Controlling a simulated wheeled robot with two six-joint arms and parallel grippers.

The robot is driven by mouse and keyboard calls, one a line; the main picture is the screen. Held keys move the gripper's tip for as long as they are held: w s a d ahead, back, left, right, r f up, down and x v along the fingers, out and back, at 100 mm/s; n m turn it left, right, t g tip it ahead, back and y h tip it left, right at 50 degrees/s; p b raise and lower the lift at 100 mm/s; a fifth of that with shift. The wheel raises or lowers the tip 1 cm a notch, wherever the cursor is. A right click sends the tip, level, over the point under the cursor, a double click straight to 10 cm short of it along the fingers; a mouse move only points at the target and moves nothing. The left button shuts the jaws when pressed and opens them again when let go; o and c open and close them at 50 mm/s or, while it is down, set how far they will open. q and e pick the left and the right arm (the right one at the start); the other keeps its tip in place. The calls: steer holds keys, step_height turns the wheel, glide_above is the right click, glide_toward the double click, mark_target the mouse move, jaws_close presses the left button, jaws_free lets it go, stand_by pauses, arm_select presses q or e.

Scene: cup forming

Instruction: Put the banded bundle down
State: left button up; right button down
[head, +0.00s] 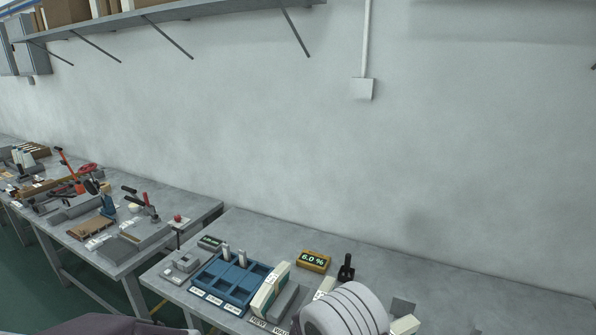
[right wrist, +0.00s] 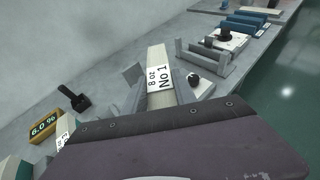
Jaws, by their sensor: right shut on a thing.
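The banded bundle (right wrist: 154,56) is a cream stack with a white label reading "8 oz No 1". In the right wrist view it sticks out ahead of my right gripper (right wrist: 160,92), which is shut on it. It is over the grey bench, and I cannot tell whether its underside touches the top. In the head view a cream block (head: 405,325), which seems to be the bundle, shows at the bottom edge. The right gripper is hidden there behind a white rounded body. My left gripper is not in view.
A yellow meter (head: 313,260) reading 6.0 %, a black-handled tool (head: 346,268) and a blue compartment tray (head: 229,284) stand left of the bundle. In the wrist view a grey fixture (right wrist: 208,72) stands beyond it at right. Bare bench (head: 480,298) lies right in the head view.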

steer(key=s+a+f+n+t+y+b, duration=0.1)
steer(key=s+f+b, duration=0.3)
steer(key=f, duration=0.5)
steer(key=s+n+t, duration=0.1)
steer(key=s, duration=0.1)
steer(key=shift+s+a, duration=0.35)
steer(key=shift+s, duration=0.05)
steer(key=shift+w, duration=0.15)
